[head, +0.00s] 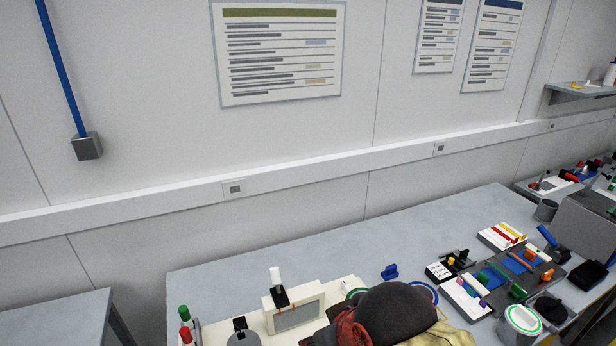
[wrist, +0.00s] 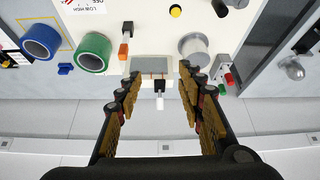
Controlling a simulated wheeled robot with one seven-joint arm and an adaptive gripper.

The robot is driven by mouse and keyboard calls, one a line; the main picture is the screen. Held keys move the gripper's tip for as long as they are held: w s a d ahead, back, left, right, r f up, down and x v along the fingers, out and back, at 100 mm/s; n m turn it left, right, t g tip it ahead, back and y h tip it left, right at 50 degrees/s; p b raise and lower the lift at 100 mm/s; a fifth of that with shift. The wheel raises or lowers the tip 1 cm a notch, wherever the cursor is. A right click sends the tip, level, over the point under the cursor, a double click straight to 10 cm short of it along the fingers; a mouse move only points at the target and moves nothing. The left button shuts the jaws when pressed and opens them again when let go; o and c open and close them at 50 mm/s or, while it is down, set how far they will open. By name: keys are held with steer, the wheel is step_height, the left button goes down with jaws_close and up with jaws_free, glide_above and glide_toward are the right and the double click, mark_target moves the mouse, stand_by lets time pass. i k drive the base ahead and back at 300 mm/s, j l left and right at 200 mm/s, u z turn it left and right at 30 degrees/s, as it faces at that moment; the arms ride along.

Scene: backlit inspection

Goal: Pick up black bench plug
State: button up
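In the wrist view, my gripper (wrist: 160,76) is open, its tan-padded fingers spread to left and right. A black plug-like piece with a white end (wrist: 159,88) shows between the fingers, with clear space on both sides. It looks like the piece on the cream box with a grey screen in the head view, where its black part (head: 281,298) is below a white upright part. Whether it is the black bench plug, I cannot tell. Another small black piece (head: 240,324) stands to its left. A dark rounded form hides part of the bench front in the head view.
The cream box with a grey screen (head: 296,316) stands on the grey bench (head: 215,285). Blue (wrist: 42,41) and green (wrist: 93,52) tape rolls and a grey cylinder (wrist: 194,47) are nearby. Coloured parts crowd the bench's right side; its back strip is clear.

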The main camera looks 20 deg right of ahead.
mark_target(552, 309)
steer(key=z, duration=2.55)
